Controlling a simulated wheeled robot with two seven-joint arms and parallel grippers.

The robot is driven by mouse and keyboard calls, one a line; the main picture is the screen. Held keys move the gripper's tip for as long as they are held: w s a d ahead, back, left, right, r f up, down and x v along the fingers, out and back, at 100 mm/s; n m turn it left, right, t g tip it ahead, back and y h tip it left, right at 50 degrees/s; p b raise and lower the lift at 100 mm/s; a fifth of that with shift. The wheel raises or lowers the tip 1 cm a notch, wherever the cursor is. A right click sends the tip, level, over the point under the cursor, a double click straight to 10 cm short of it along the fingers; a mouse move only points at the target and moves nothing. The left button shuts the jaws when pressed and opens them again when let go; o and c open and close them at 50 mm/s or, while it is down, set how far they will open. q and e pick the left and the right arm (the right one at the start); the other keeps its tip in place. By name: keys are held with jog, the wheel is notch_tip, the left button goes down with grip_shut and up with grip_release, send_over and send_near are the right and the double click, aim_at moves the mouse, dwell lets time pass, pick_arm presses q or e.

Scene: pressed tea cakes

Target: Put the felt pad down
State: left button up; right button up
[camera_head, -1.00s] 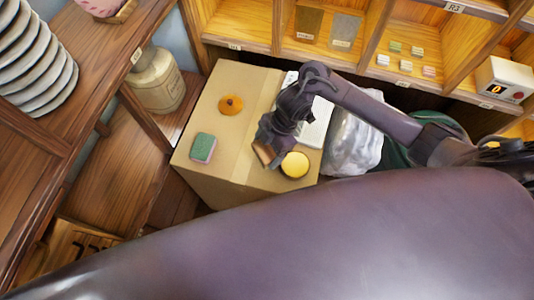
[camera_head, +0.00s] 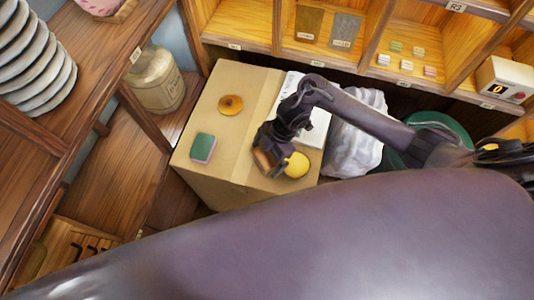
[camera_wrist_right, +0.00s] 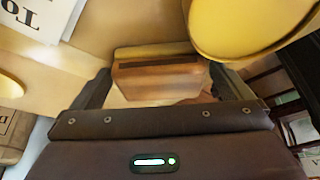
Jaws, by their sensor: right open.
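A brown block with a paler tan strip along one side, likely the felt pad (camera_wrist_right: 158,80), lies between the spread dark fingers of my right gripper (camera_head: 267,160). In the right wrist view there is room between the block and the fingers (camera_wrist_right: 165,88). The block seems to rest on the cardboard box top, beside a yellow round thing (camera_head: 297,165). In the head view the gripper hides most of the block and part of the yellow round thing. My left gripper is not in view.
On the cardboard box (camera_head: 233,160) are a green and pink block (camera_head: 203,147), an orange-brown round thing (camera_head: 230,105) and a white printed sheet (camera_head: 318,123). A whitish plastic bag (camera_head: 356,140) stands right of the box. The box's left part has free room.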

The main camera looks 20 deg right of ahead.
jog(key=shift+r, duration=0.2)
jog(key=p+v, duration=0.1)
jog(key=v, duration=1.1)
